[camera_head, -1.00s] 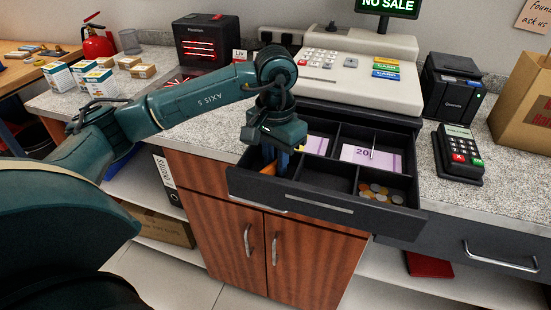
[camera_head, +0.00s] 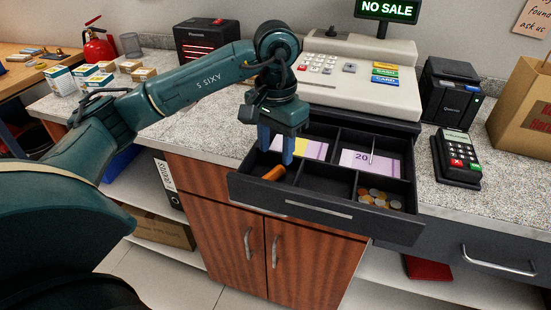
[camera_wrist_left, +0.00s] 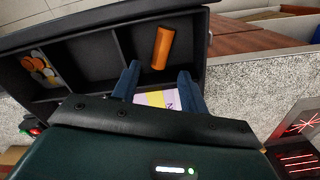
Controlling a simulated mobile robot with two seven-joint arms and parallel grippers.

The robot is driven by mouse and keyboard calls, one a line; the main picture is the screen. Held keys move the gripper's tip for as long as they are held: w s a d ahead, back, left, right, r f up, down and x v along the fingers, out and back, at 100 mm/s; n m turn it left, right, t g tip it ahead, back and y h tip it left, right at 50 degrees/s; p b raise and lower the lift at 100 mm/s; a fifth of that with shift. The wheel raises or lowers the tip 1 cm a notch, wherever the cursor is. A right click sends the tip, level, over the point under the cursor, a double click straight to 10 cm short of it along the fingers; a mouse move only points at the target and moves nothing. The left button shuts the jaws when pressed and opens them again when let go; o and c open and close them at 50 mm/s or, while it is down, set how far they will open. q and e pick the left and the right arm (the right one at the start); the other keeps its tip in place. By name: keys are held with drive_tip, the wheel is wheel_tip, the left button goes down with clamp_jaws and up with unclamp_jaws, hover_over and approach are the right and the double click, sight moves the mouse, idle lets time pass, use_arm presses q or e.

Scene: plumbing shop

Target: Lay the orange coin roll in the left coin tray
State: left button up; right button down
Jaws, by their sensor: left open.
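The orange coin roll (camera_head: 273,173) lies in the left coin tray, the front-left compartment of the open cash drawer (camera_head: 318,208). In the left wrist view the roll (camera_wrist_left: 162,47) rests inside the dark left tray (camera_wrist_left: 138,35), apart from its walls as far as I can see. My left gripper (camera_head: 276,157) is open and empty, with its blue fingers pointing down just above and behind the roll. In the left wrist view the fingertips (camera_wrist_left: 159,72) are spread and apart from the roll. My right gripper is in neither view.
Banknotes (camera_head: 371,162) lie in the rear compartments. Loose coins (camera_head: 379,198) lie in the front-right tray, and the front-middle tray (camera_head: 325,182) is empty. The cash register (camera_head: 350,75) stands behind the drawer, and a card terminal (camera_head: 457,157) stands to its right.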

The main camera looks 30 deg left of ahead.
sight(275, 170)
use_arm(q)
wheel_tip(275, 170, up, 8)
drive_tip(key=shift+p, duration=0.45)
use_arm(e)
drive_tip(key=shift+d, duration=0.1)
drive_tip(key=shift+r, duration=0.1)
